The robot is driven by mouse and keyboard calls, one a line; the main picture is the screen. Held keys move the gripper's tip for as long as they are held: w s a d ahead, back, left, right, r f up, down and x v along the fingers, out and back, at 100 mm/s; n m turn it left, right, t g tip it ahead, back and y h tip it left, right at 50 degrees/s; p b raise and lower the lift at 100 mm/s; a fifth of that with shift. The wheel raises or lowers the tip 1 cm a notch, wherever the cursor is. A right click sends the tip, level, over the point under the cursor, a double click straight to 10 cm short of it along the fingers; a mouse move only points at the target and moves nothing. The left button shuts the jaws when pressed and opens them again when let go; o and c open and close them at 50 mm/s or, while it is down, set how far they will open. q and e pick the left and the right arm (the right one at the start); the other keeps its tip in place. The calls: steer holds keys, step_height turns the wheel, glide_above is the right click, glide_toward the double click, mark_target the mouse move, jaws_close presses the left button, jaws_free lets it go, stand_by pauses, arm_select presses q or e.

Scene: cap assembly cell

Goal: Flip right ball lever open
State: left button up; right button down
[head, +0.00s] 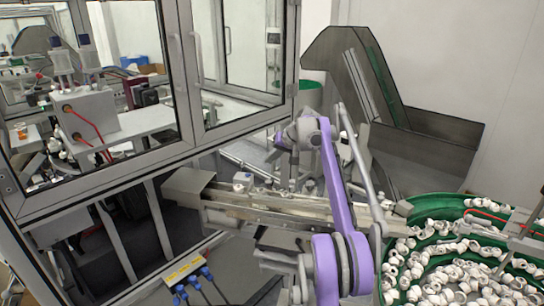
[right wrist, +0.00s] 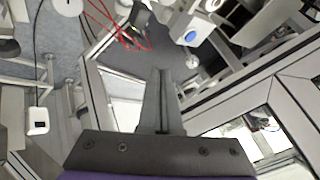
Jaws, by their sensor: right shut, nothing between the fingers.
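My right gripper (right wrist: 161,74) is shut with nothing between its fingers in the right wrist view. Just beyond and to the right of its tips, a small pale ball on a short stem (right wrist: 193,62) hangs below a white block with a blue round face (right wrist: 190,37). It looks like a ball lever; a gap shows between it and the fingers in the picture. In the head view my purple right arm rises at the centre and its wrist bends over the conveyor; the fingertips are hard to make out there. My left gripper is out of view.
A framed glass cabinet (head: 190,70) fills the left of the head view. A conveyor rail (head: 270,200) runs towards a green bowl (head: 450,200) full of white caps at the right. A dark metal hopper (head: 370,100) stands behind. Red cables (right wrist: 118,25) show in the right wrist view.

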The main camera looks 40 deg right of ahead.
steer(key=w+a+f, duration=0.3)
steer(key=w, duration=0.3)
steer(key=shift+w+f, duration=0.25)
steer(key=shift+f, duration=0.05)
steer(key=shift+s, duration=0.1)
